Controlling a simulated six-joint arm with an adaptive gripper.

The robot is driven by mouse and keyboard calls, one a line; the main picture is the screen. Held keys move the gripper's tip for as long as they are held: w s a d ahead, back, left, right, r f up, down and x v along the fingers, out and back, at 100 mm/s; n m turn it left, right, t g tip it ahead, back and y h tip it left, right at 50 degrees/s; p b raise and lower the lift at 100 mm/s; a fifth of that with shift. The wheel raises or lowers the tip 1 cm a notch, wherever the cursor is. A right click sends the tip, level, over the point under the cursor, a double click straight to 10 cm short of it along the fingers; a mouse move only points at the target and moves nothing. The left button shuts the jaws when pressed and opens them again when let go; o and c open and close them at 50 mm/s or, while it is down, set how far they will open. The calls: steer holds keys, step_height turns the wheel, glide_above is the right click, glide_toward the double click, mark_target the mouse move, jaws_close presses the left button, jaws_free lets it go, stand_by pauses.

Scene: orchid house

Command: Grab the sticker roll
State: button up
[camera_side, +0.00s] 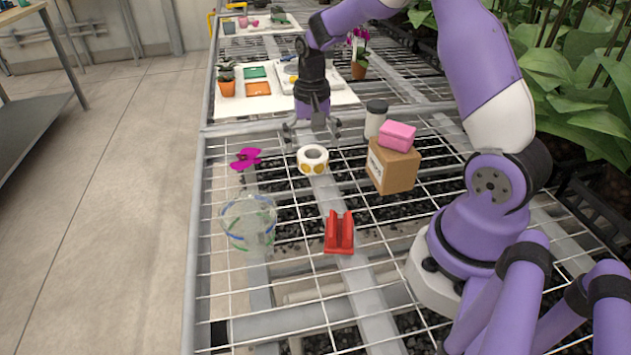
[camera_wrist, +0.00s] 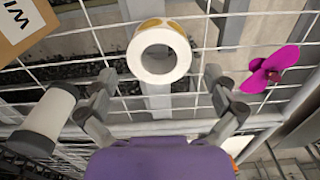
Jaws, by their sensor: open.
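The sticker roll (camera_side: 312,160) is a white ring with yellow round stickers on its side. It sits on the wire mesh bench top. In the wrist view the sticker roll (camera_wrist: 159,52) shows from above, its hole facing the camera, ahead of the fingertips and roughly midway between them. My gripper (camera_side: 312,127) is open and empty, just behind the roll in the side view and apart from it. In the wrist view my gripper (camera_wrist: 160,88) has its fingers spread wide on both sides with nothing between them.
A cardboard box (camera_side: 393,167) with a pink block (camera_side: 397,136) on top stands right of the roll.

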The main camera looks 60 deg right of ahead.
mark_target(313, 153)
steer(key=shift+f, duration=1.5)
steer(key=c, duration=1.1)
steer(key=shift+o, duration=0.2)
steer(key=shift+r, duration=0.15)
